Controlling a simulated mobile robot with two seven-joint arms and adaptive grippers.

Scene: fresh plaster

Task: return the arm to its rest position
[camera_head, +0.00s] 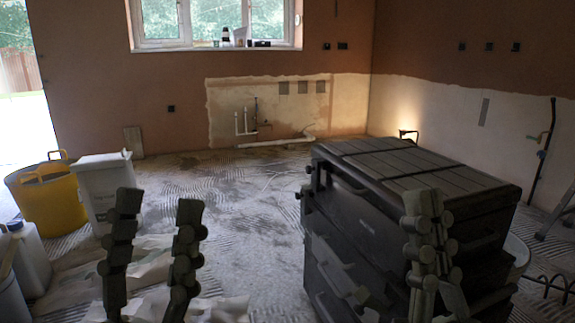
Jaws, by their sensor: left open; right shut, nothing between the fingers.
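My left gripper (152,225) stands upright at the lower left, its two dark fingers apart with bare floor and pale sheeting showing between them. It is empty. My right gripper (428,222) stands upright at the lower right, in front of the dark tool chest. Its fingers are close together and hold nothing. The lower parts of both arms are cut off by the bottom edge of the picture.
The dark tool chest (352,232) with drawers fills the right of the floor, close to my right gripper. A yellow bucket (50,203), a white container (98,190) and pale canisters (30,258) stand at the left. The middle floor (245,215) is open.

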